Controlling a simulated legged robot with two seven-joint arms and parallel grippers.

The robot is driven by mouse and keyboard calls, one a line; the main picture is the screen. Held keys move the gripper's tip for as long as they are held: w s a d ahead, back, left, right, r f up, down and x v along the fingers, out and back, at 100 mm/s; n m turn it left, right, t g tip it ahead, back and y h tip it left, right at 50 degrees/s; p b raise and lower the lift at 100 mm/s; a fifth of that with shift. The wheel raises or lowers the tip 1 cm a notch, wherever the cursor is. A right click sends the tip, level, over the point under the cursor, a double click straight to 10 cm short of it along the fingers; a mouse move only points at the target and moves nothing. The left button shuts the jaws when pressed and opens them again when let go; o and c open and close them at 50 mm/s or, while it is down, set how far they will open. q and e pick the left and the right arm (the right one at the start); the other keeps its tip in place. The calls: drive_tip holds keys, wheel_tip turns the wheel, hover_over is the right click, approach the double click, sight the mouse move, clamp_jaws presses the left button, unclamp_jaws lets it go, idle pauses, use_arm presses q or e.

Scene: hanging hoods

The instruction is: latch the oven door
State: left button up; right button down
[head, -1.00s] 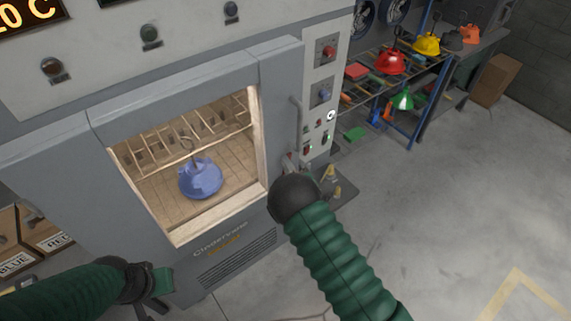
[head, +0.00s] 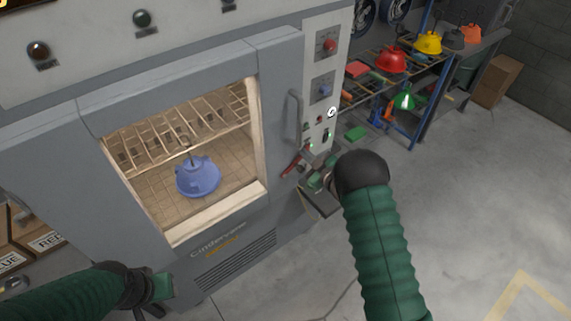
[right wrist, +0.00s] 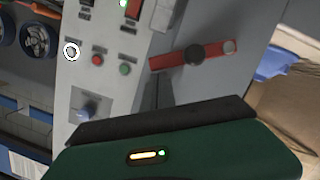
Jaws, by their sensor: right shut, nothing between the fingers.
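The oven door (head: 180,105) looks closed, and a blue hood (head: 197,177) shows through its window. The red latch lever (head: 292,163) is by the door's right edge, below the upright door handle (head: 294,116), and slants in the head view. In the right wrist view the lever (right wrist: 215,50) lies nearly level across a black pivot. My right gripper (head: 312,176) is shut and empty just right of and below the lever; I cannot tell whether it touches. My left gripper (head: 160,288) is low in front of the oven; its fingers are unclear.
The control panel (head: 325,70) with knobs and lights stands right of the door. A blue-framed rack (head: 428,95) with coloured hoods is beyond it. Boxes (head: 35,240) stand at the left. The floor (head: 470,200) at the right is clear.

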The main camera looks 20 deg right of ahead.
drive_tip(key=shift+w+d+f+m+g+y+b, duration=0.1)
drive_tip(key=shift+w+d+f+m+y+b, duration=0.05)
drive_tip(key=shift+d+f+m+b, duration=0.45)
drive_tip(key=shift+w+d+f+m+g+y+b, duration=0.1)
drive_tip(key=shift+w+d+f+m+b, duration=0.15)
drive_tip(key=shift+f+m+b, duration=0.35)
drive_tip(key=shift+w+d+f+m+g+y+b, duration=0.15)
drive_tip(key=shift+d+f+m+b, duration=0.25)
drive_tip(key=shift+f, duration=0.45)
drive_tip(key=shift+r, duration=0.1)
